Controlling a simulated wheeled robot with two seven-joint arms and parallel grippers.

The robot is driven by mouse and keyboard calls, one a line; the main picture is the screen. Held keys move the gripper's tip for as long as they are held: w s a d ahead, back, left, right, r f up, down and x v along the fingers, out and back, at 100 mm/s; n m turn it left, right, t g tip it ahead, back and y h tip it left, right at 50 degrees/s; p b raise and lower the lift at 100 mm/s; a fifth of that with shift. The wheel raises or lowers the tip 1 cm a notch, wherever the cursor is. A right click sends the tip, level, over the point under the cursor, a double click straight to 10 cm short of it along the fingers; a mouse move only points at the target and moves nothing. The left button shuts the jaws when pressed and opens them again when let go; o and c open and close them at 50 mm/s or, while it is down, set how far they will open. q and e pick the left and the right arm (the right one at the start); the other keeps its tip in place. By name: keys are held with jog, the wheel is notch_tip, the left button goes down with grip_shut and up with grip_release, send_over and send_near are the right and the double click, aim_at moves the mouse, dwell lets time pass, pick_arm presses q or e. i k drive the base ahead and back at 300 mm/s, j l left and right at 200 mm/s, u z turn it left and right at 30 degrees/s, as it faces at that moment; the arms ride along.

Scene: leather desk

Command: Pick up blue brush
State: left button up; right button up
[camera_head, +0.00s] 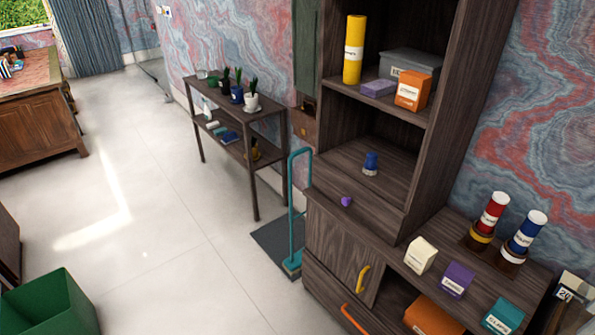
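A small blue object with a pale band near its base (370,163) stands upright on the middle shelf of the dark wooden cabinet. It may be the blue brush, but it is too small to tell for sure. A tall teal stand with a long upright handle (295,205) rises from a dark platform on the floor, left of the cabinet. I cannot tell exactly what it is. Neither of my grippers shows in the head view, and nothing is seen touching the small blue object.
Above stand a yellow cylinder (353,50) and several boxes. Red (491,214) and blue (527,232) cylinders stand on the right counter. A plant table (238,125) stands behind, a green bin (48,306) lower left. Open floor lies between.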

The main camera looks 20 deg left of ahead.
aim_at(371, 165)
jog(key=i+j+z, duration=0.1)
jog(key=j, duration=0.25)
jog(key=i+j+z, duration=0.1)
jog(key=j, duration=0.25)
jog(key=i+j, duration=0.15)
jog(key=j, duration=0.2)
jog(key=i+j+z, duration=0.15)
jog(key=j, duration=0.2)
